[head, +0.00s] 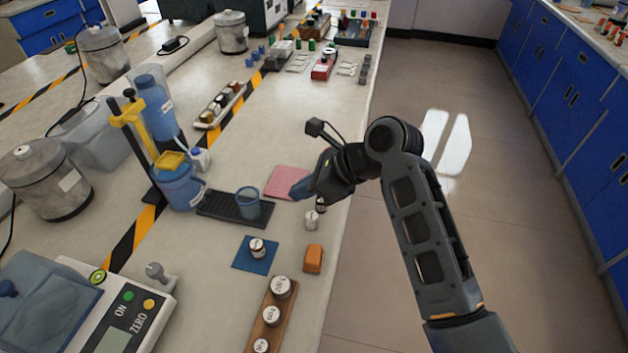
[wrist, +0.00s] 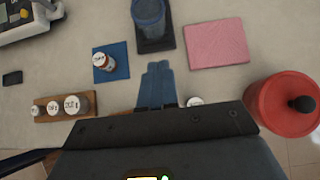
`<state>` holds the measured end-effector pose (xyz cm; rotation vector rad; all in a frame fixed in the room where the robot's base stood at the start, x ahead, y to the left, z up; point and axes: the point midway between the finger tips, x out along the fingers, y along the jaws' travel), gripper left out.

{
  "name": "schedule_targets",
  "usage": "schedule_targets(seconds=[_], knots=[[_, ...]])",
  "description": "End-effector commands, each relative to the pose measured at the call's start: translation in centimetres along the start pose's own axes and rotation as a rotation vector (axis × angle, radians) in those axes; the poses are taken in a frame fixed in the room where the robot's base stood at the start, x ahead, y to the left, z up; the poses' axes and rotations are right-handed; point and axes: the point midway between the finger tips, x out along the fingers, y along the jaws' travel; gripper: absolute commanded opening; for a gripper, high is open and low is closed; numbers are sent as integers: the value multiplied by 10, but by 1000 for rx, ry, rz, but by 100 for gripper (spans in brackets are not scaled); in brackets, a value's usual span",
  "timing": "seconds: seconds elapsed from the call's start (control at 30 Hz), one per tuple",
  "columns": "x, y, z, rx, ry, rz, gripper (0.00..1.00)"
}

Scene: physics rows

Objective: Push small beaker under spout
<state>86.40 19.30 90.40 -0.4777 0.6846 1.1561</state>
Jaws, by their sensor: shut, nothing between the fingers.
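The small beaker (head: 248,204), clear blue, stands upright on the right part of a black ribbed tray (head: 218,207). It also shows at the top of the wrist view (wrist: 148,14). A blue dispenser vessel with a yellow top (head: 180,188) stands at the tray's left end, beside a yellow stand (head: 133,125). I cannot make out the spout clearly. The beaker is to the right of the vessel, apart from it. My gripper (head: 297,191) is shut and empty, right of the beaker over the pink mat's edge. In the wrist view its blue fingers (wrist: 157,68) point toward the tray, apart from the beaker.
A pink mat (head: 283,181) lies right of the tray. A blue mat (head: 241,254) with a small jar, an orange block (head: 313,258) and a wooden weight rack (head: 266,325) are nearer. A red round object (wrist: 283,103) with a black knob is at right in the wrist view.

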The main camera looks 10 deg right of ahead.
Motion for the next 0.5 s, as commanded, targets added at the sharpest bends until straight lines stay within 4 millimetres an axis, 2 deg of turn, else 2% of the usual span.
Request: schedule_targets(seconds=[0.03,0.2,0.3,0.5], knots=[[11,1,0,-1,2,4,0],[41,0,3,-3,1,1,0],[50,0,16,-3,0,1,0],[63,0,26,-2,1,0,0]])
